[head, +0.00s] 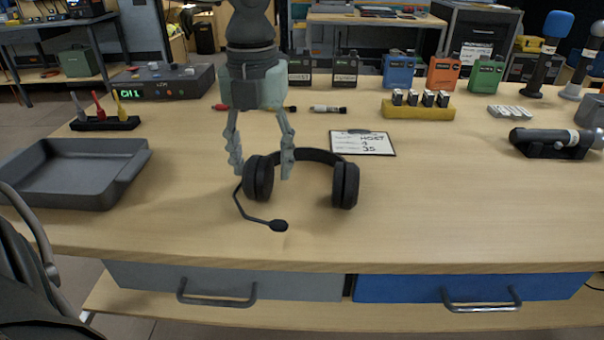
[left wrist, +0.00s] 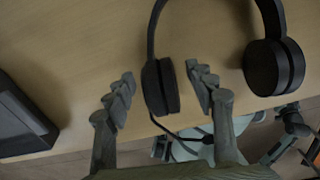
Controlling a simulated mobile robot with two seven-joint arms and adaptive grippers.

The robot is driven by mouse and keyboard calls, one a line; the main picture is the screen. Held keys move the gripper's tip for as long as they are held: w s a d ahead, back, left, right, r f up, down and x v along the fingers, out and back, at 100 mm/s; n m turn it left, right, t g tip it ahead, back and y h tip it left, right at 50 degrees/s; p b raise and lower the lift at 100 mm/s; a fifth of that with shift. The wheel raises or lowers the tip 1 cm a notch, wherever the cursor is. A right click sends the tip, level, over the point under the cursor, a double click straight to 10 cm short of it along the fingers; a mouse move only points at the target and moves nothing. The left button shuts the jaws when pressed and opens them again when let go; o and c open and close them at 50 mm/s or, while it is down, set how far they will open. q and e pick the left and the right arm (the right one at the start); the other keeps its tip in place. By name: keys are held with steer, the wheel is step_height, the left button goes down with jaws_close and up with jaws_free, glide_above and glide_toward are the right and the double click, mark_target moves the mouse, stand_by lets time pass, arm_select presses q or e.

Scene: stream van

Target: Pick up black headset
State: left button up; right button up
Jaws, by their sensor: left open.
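The black headset (head: 345,184) lies on the wooden table near its front, with the headband to the back and the boom microphone reaching toward the front edge. My left gripper (head: 261,168) is open above the headset's left ear cup (head: 259,178), its fingers pointing down on either side of that cup. In the left wrist view the ear cup (left wrist: 160,88) sits between the two open fingertips of my left gripper (left wrist: 162,88). The other ear cup (left wrist: 273,67) is to the right, clear of the fingers. My right gripper is not in view.
A grey tray (head: 62,197) stands to the left. A black microphone (head: 553,142) rests at right. Table space right of the headset is clear.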

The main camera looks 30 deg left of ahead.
arm_select(q)
steer(key=shift+f, duration=0.2)
steer(key=shift+c, duration=0.8)
steer(key=c, duration=0.7)
jaws_close()
